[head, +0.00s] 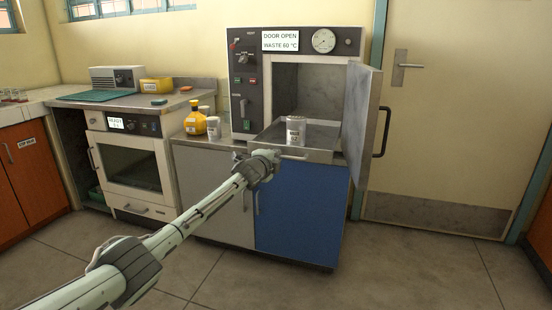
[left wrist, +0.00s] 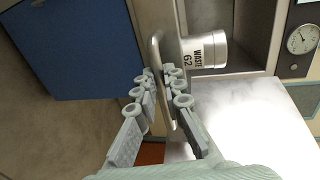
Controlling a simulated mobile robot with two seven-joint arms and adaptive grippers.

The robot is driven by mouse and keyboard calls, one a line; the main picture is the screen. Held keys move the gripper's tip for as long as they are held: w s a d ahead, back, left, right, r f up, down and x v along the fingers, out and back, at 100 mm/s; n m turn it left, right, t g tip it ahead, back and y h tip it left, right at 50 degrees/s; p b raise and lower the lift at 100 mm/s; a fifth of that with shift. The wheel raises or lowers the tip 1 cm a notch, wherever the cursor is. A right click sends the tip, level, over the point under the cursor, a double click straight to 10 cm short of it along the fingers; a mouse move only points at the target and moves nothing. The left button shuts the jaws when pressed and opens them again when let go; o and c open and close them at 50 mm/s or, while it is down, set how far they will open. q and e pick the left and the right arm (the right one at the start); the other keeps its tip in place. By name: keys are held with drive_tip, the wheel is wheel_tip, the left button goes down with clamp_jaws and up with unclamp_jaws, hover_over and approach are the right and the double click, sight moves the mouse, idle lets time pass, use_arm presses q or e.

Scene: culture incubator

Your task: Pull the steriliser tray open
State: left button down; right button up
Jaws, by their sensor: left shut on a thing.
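The steriliser tray (head: 318,138) is a shallow metal tray at the opening of the steriliser chamber, and it sticks out in front of it. My left gripper (head: 268,161) is at the tray's front edge. In the left wrist view its fingers (left wrist: 160,88) are shut around the tray's bar handle (left wrist: 157,50). Part of the handle is hidden by the fingers. My right gripper is in neither view.
The steriliser (head: 245,95) reads DOOR OPEN, WASTE 60 °C. Its door (head: 361,115) stands open on the right, beside the tray. A blue cabinet (head: 300,205) is below. The floor in front is clear.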

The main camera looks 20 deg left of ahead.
use_arm(q)
drive_tip(key=c, duration=1.9)
unclamp_jaws()
drive_tip(key=v, duration=1.2)
